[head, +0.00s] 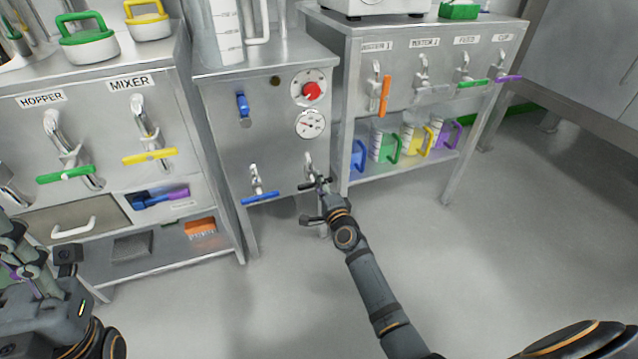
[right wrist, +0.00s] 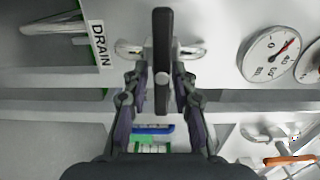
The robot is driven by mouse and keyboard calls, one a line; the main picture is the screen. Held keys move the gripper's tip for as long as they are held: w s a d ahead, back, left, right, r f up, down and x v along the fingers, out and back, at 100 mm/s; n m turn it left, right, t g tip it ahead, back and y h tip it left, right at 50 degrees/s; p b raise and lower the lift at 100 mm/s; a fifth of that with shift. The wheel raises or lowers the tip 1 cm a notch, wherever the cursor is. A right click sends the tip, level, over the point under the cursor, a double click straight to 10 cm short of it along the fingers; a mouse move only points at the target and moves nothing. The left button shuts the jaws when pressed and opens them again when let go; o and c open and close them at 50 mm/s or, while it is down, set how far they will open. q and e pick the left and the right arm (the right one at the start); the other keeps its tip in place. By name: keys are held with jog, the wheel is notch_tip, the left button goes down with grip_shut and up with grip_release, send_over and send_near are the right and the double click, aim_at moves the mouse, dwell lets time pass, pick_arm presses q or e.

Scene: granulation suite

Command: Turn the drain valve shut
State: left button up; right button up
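The drain valve's black bar handle (right wrist: 162,60) stands upright in the right wrist view, crosswise to its silver pipe (right wrist: 190,50). A DRAIN label (right wrist: 100,42) is beside it. In the head view the handle (head: 306,188) is low on the middle cabinet, partly hidden by my right gripper (head: 322,184). In the right wrist view my right gripper (right wrist: 160,80) has a finger on each side of the handle, with gaps showing on both sides; it is open. My left gripper (head: 40,250) is at the lower left of the head view, partly cut off; its opening is unclear.
A blue-handled valve (head: 260,197) is just left of the drain valve. A gauge (head: 310,124) and red knob (head: 312,91) are above. A shelf with jugs (head: 385,146) stands right, below an orange-handled valve (head: 385,95). The floor (head: 260,310) in front is clear.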

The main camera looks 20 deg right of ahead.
jog(key=shift+o, duration=0.8)
jog(key=s, duration=1.2)
jog(key=shift+d, duration=0.2)
